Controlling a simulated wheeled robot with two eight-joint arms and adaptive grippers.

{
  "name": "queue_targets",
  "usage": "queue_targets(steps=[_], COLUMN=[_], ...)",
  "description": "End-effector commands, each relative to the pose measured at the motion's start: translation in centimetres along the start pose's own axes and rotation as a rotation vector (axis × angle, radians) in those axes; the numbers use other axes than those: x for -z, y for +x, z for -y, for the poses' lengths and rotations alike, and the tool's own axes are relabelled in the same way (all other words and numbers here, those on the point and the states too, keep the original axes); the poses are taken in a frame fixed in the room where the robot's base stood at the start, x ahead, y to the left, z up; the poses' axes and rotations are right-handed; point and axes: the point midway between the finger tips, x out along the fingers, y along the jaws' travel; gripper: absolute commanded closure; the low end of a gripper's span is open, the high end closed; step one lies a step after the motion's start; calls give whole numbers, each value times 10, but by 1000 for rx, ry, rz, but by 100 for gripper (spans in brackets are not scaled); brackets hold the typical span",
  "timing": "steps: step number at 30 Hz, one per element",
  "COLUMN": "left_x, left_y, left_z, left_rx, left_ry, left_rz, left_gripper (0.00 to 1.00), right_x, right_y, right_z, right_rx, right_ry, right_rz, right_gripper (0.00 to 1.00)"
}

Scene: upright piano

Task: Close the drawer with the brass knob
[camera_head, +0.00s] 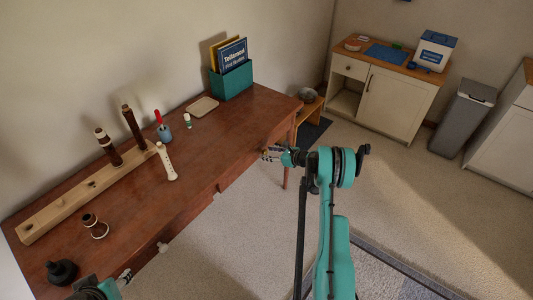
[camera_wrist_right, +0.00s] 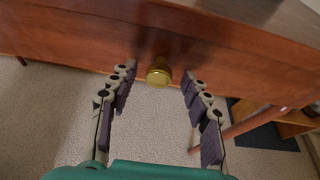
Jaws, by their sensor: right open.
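The brass knob (camera_wrist_right: 159,72) shows in the right wrist view on the reddish-brown wooden drawer front (camera_wrist_right: 90,45). My right gripper (camera_wrist_right: 158,76) is open, with one finger to each side of the knob in the picture. The fingers do not look closed on it, and I cannot tell whether they touch. In the head view my right gripper (camera_head: 268,153) is at the front edge of the wooden desk (camera_head: 235,118), near its far end; the knob is hidden there. How far the drawer stands out is unclear. My left gripper (camera_head: 124,279) is partly seen at the lower left.
A pale knob (camera_head: 162,247) sits at the desk's near front. On the desk are a wooden stand (camera_head: 60,207), dark instrument pieces, a cream piece (camera_head: 166,161), a small tray (camera_head: 202,106) and a green book box (camera_head: 231,80). A white cabinet (camera_head: 391,97) and grey bin (camera_head: 462,117) stand beyond open carpet.

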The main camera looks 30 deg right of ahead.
Motion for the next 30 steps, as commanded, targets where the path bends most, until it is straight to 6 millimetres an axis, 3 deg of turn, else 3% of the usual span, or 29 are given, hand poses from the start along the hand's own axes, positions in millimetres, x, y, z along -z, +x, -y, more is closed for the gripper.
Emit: queue_targets(steps=[9, 15, 30], left_x=[0, 0, 0], left_y=[0, 0, 0], left_z=[0, 0, 0], left_rx=[0, 0, 0], left_ry=[0, 0, 0], left_rz=[0, 0, 0], left_gripper=[54, 54, 54], right_x=[0, 0, 0], right_y=[-70, -97, -104], right_z=[1, 0, 0], right_rx=[4, 1, 1], right_ry=[1, 1, 0], right_rz=[1, 1, 1], right_gripper=[52, 52, 52])
